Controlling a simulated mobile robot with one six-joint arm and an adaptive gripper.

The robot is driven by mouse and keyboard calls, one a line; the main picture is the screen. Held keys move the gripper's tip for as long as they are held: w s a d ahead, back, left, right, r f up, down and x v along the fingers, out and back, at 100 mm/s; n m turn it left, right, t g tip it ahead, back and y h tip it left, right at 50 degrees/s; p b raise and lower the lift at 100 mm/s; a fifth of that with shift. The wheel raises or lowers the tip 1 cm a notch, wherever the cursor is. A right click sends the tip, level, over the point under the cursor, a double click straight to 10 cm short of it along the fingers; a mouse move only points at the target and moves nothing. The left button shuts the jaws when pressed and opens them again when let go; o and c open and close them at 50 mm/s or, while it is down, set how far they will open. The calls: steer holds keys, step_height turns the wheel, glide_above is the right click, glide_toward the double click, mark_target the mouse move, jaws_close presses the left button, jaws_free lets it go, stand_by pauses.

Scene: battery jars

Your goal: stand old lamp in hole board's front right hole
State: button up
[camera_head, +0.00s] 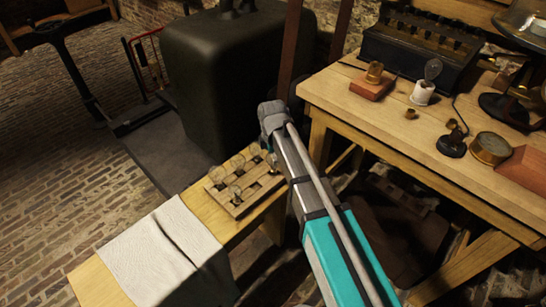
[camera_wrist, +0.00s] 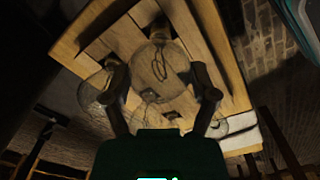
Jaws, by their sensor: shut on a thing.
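The pale wooden hole board (camera_head: 264,186) lies on the low bench, with several clear glass lamps (camera_head: 237,161) standing on its left and back parts. In the wrist view the board (camera_wrist: 205,25) fills the background. My gripper (camera_wrist: 162,88) is shut on a clear glass lamp (camera_wrist: 158,65), the old lamp by its place in the jaws. Its filament shows, and its base points away from me toward the board. I cannot tell whether the base is in a hole. In the head view my arm hides the gripper.
A white cloth (camera_head: 150,255) covers the bench's near left part. A dark green tank (camera_head: 225,75) stands behind the bench.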

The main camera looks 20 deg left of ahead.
steer(key=shift+f, duration=0.3)
stand_by(0.4)
steer(key=o, duration=1.1)
steer(key=shift+o, duration=0.2)
steer(key=shift+r, duration=0.15)
